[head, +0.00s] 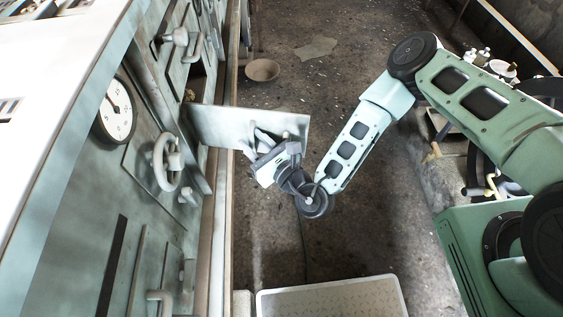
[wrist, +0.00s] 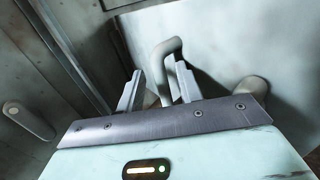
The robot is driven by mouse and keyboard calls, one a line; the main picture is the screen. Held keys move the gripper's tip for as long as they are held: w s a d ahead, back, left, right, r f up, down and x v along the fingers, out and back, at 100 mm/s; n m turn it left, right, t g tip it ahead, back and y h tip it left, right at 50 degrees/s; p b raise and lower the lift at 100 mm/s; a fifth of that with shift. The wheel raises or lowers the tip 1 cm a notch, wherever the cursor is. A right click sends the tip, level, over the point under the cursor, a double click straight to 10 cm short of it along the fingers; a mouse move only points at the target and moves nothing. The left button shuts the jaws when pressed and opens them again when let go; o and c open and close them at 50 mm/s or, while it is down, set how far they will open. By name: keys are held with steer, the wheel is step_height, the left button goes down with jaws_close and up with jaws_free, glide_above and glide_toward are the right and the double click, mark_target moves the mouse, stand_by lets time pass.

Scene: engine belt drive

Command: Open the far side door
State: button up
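A pale grey-green door (head: 225,127) stands swung out from the side of the machine, roughly at right angles to it. The same door fills the upper right of the wrist view (wrist: 235,50). A bent bar handle (wrist: 170,50) sticks out from its face. My gripper (head: 256,142) is at the door's near face, toward its free edge. In the wrist view its two fingers (wrist: 158,85) are apart, with the handle between them. A gap shows between the left finger and the handle; contact on the right side is unclear.
The machine's side (head: 150,130) runs along the left, with a gauge (head: 116,110), a handwheel (head: 167,163) and other handles. A bowl (head: 262,70) lies on the floor beyond the door. A pale tray-like platform (head: 335,298) is at the bottom. Open floor lies right of the door.

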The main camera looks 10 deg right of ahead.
steer(key=v, duration=1.7)
steer(key=s+a+r+n+g+y, duration=0.1)
steer(key=a+r+n+g+y, duration=0.2)
steer(key=r+n+g+y, duration=0.4)
steer(key=s+a+r+n+g+y, duration=0.1)
steer(key=a+r+n+g+y, duration=0.15)
steer(key=r+y, duration=0.4)
steer(key=s+d+r+n+g+h, duration=0.1)
steer(key=s+r+n+g+h, duration=0.45)
steer(key=n+g, duration=0.4)
steer(key=s+d+r+n+g+h, duration=0.1)
steer(key=s+r+n+g+h, duration=0.4)
steer(key=n+g, duration=0.4)
steer(key=s+d+f+n+t+h+p, duration=0.2)
steer(key=d+n+t+h, duration=0.2)
steer(key=d+n+h, duration=0.55)
steer(key=w+r+m+t+h, duration=0.1)
steer(key=w+r+t+h, duration=0.2)
steer(key=w+t, duration=0.5)
steer(key=shift+w+r+t, duration=0.2)
steer(key=shift+r+t, duration=0.5)
steer(key=shift+r, duration=0.05)
